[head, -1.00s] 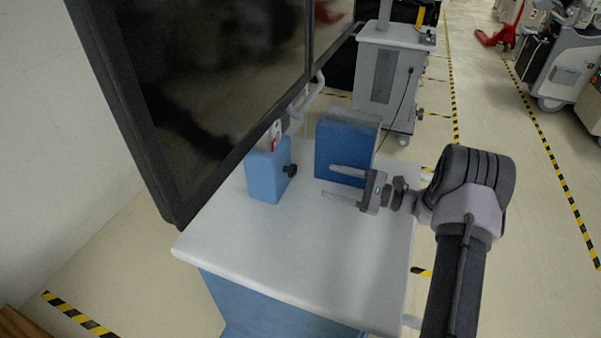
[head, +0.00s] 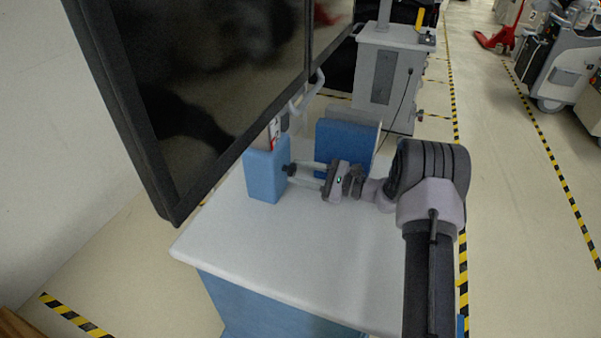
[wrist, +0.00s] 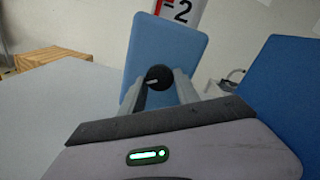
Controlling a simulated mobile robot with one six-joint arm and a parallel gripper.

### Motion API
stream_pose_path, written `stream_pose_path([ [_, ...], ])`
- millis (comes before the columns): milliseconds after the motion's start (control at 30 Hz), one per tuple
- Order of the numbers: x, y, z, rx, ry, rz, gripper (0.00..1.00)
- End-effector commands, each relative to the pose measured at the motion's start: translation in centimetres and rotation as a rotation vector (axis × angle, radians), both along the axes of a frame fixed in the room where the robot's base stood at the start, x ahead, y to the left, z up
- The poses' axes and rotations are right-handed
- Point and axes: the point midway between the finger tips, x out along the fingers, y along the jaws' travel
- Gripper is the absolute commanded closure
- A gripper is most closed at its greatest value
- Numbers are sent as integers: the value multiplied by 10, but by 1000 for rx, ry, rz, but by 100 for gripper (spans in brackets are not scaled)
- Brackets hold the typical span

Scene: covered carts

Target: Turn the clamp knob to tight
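The clamp knob (head: 289,170) is a small black knob on the right face of a light blue upright block (head: 264,176) on the white cart top. In the wrist view the knob (wrist: 159,76) has a pale pointer line, and the block (wrist: 172,50) stands behind it. My gripper (head: 296,171) has its two grey fingers pointed at the knob. In the wrist view the fingers (wrist: 160,85) are apart, one on each side of the knob's lower part. I cannot tell whether they touch it.
A darker blue block (head: 343,146) stands right behind my gripper, also at right in the wrist view (wrist: 285,90). A large dark screen (head: 205,85) overhangs the cart's left side. The front of the white cart top (head: 285,250) is clear. Another cart (head: 385,80) stands behind.

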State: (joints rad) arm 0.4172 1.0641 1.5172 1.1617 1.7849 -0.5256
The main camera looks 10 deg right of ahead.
Motion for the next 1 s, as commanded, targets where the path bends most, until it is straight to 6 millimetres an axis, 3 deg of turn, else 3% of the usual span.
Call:
stream_pose_path([
  [33,0,0,0,0,0,0,86],
  [100,0,0,0,0,0,1,100],
  [467,0,0,0,36,54,1,100],
  [1000,-1,0,1,291,437,0,100],
])
